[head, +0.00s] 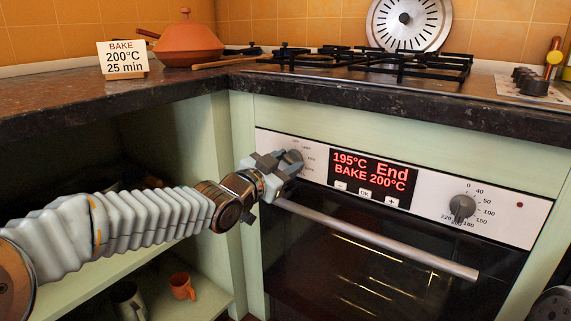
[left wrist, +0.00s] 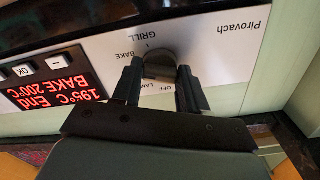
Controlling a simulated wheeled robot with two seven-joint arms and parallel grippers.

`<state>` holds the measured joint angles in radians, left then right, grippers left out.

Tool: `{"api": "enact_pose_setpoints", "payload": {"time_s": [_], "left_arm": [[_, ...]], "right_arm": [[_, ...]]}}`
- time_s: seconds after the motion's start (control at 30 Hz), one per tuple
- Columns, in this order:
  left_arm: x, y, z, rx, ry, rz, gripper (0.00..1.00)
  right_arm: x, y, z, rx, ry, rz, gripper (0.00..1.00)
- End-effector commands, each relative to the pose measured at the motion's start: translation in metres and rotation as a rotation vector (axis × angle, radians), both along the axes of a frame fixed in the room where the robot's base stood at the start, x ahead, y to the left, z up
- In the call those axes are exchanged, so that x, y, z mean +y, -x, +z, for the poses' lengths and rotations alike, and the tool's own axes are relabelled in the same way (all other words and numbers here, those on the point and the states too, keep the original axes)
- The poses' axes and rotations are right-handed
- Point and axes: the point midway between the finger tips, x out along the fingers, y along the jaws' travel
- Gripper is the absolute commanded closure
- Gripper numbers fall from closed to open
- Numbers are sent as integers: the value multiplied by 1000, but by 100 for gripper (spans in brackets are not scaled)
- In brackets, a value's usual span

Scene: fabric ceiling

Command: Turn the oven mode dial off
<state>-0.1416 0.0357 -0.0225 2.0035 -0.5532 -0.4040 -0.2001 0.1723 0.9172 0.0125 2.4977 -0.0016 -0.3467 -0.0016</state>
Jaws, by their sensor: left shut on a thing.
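The oven mode dial (head: 295,156) is a grey round knob at the left end of the oven's white control panel. My left gripper (head: 281,166) is at this dial, its fingers on either side of it. In the left wrist view the picture is upside down, and the dial (left wrist: 160,64) sits between the two dark fingers of the left gripper (left wrist: 161,78), which is shut on it. OFF, LAMP, BAKE and GRILL labels surround the dial, some partly hidden by the fingers. The red display (head: 368,173) shows End and BAKE 200°C.
A temperature dial (head: 462,207) is at the panel's right. The oven handle (head: 375,240) runs below the panel. The countertop (head: 190,84) overhangs above, with a BAKE card (head: 123,59) and an orange pot (head: 188,42). Open shelves with an orange mug (head: 182,287) lie left.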

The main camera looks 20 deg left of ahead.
Motion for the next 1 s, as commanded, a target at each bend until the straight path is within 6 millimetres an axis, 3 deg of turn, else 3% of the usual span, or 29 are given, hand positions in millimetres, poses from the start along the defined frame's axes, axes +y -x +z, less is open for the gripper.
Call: {"api": "enact_pose_setpoints", "payload": {"time_s": [1.0], "left_arm": [[0, 0, 1, 326, 894, 1, 88]], "right_arm": [[0, 1, 19, 4, -1, 3, 100]]}}
